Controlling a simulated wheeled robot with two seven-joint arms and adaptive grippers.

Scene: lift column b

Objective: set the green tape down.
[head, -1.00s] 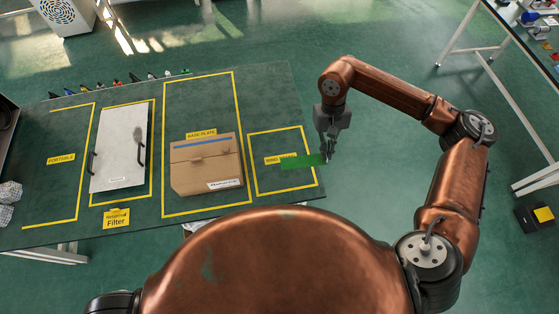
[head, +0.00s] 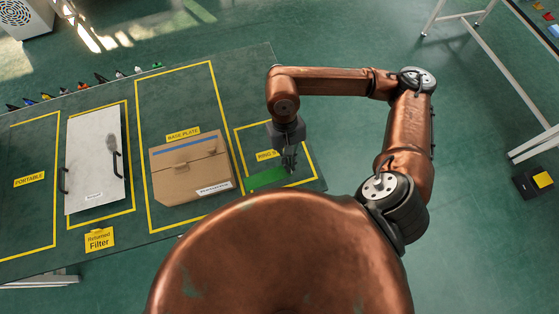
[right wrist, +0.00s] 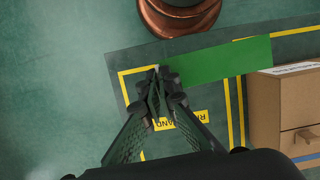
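The green tape (head: 267,179) is a flat, bright green strip at the marked area at the table's right end, beside the cardboard box. It also shows in the right wrist view (right wrist: 222,60), covering part of a yellow line. My right gripper (head: 290,166) is at the strip's right end. In the right wrist view its fingertips (right wrist: 164,88) come together at the strip's end and appear shut on it. I cannot tell whether the strip touches the table or hangs just above it. My left gripper is not in view.
The cardboard box (head: 189,170) stands left of the tape in its yellow outline. A pale panel with black handles (head: 93,165) lies further left. Small coloured items line the table's back edge. The table's front right edge is close to the tape.

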